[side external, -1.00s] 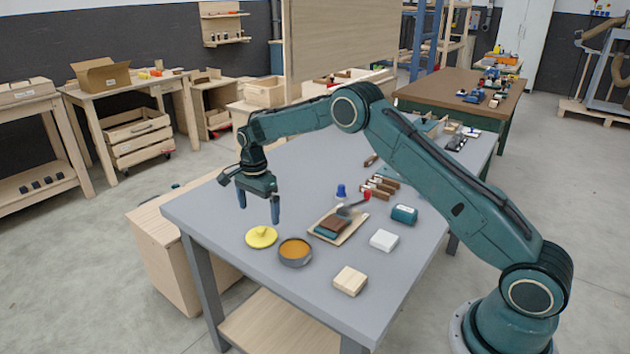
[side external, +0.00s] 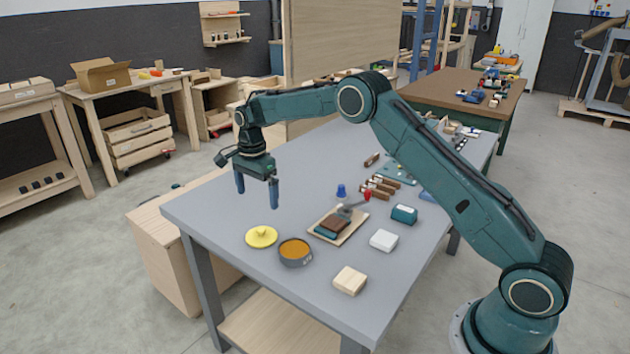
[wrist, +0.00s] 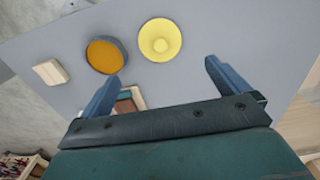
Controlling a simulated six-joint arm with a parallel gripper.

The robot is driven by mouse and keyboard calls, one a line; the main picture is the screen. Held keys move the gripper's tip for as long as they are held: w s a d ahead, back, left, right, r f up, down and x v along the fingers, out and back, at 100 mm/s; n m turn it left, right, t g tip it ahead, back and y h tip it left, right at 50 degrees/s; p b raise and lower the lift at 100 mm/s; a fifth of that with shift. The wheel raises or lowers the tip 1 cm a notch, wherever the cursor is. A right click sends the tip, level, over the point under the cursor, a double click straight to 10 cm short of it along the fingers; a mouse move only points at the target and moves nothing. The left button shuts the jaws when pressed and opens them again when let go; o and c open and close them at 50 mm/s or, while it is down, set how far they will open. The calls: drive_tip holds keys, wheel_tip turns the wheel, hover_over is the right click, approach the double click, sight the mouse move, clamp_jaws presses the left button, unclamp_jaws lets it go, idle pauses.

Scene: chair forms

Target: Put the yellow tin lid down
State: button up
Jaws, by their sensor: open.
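The yellow tin lid (side external: 261,237) lies flat on the grey table near its front left edge, with its knob up. It also shows in the wrist view (wrist: 160,40), beyond the fingertips. The tin (side external: 295,253) stands open just right of the lid, apart from it, with an orange-brown content; it shows in the wrist view (wrist: 105,55) too. My gripper (side external: 257,197) is open and empty. It is above the table, behind the lid, with its fingers pointing down and nothing between them.
A board (side external: 338,227) with a brown block and a red-handled tool lies right of the tin. A wooden block (side external: 350,281), a white block (side external: 384,240), a teal block (side external: 404,214) and a blue piece (side external: 341,190) stand nearby. The table's left side is clear.

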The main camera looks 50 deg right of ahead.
drive_tip(key=s+a+r+n+t, duration=0.3)
drive_tip(key=s+r+n, duration=0.6)
drive_tip(key=s+r, duration=1.05)
drive_tip(key=s+a+n+t, duration=0.1)
drive_tip(key=s+n, duration=0.8)
drive_tip(key=s, duration=1.4)
drive_tip(key=shift+s+a+f+t, duration=0.25)
drive_tip(key=shift+s+f+t, duration=0.15)
drive_tip(key=shift+t, duration=0.4)
